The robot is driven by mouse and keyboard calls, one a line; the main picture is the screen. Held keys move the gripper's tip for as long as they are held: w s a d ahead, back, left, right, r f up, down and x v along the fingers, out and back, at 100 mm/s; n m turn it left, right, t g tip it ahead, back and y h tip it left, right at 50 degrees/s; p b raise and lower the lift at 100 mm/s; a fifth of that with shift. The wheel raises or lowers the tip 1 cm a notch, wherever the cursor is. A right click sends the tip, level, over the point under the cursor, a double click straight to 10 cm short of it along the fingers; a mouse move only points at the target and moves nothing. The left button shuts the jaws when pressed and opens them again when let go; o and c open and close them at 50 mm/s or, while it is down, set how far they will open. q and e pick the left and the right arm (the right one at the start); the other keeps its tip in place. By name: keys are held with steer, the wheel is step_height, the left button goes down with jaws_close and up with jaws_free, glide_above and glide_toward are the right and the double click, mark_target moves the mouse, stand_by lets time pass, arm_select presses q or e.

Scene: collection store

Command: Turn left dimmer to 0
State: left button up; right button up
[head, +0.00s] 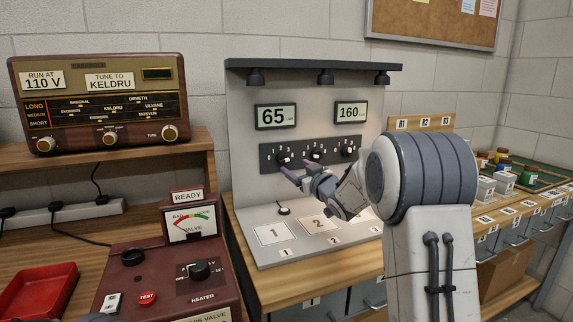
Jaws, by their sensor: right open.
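The left dimmer (283,158) is a black knob at the left end of a dark strip on the grey light stand (236,195). The middle dimmer (316,155) and the right dimmer (348,151) sit beside it, with small scale numbers around them. My right gripper (295,176) is open and empty, with purple fingertips just below the left and middle dimmers. I cannot tell whether it touches the strip. The left dimmer's exact setting is too small to read. My left gripper is not in view.
A wooden radio (100,95) stands on the left shelf. A maroon valve tester (170,270) and a red tray (38,290) are at lower left. Numbered plates (273,233) lie on the stand's base below the gripper. Small boxes and jars (500,170) stand at right.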

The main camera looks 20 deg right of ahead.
mark_target(285, 161)
steer(key=w, duration=0.4)
steer(key=w+a, duration=0.1)
steer(key=w, duration=0.2)
steer(key=shift+w+p, duration=0.1)
steer(key=shift+p, duration=0.2)
jaws_close()
